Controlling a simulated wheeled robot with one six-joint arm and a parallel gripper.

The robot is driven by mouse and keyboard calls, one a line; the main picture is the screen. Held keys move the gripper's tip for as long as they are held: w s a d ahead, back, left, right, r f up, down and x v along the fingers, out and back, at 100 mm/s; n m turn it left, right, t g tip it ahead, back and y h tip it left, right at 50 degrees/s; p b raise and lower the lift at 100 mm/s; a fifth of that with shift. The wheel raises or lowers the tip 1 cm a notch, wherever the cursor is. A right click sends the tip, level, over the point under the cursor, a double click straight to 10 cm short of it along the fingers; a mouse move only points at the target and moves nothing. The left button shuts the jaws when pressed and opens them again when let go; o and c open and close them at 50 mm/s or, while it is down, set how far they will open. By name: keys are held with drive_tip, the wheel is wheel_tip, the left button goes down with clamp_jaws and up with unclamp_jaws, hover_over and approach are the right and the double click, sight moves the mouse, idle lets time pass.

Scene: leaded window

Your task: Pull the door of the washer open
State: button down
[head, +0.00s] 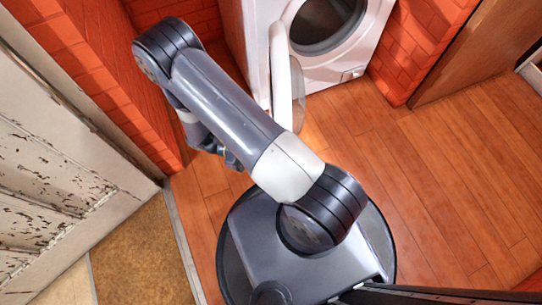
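The white washer (342,72) stands at the top middle of the head view. Its door (281,72) is swung well open and shows nearly edge-on, standing out from the front at the left of the round opening. The dark drum opening (325,22) is uncovered. My gripper (233,160) is mostly hidden behind my forearm, low and to the left of the door. Only a small dark part of it shows, so I cannot tell whether it is open or shut, or whether it touches the door.
An orange brick wall (95,70) runs close along the left of my arm. Another brick part (415,45) stands right of the washer, beside a brown wooden panel (480,55). A worn white door (60,170) is at the far left. The wooden floor (430,190) at right is clear.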

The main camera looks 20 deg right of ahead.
drive_tip(key=shift+s+a+f, duration=0.1)
drive_tip(key=shift+s+a, duration=0.1)
drive_tip(key=shift+s, duration=0.05)
drive_tip(key=c, duration=1.6)
unclamp_jaws()
drive_tip(key=shift+a, duration=0.1)
drive_tip(key=shift+w, duration=0.25)
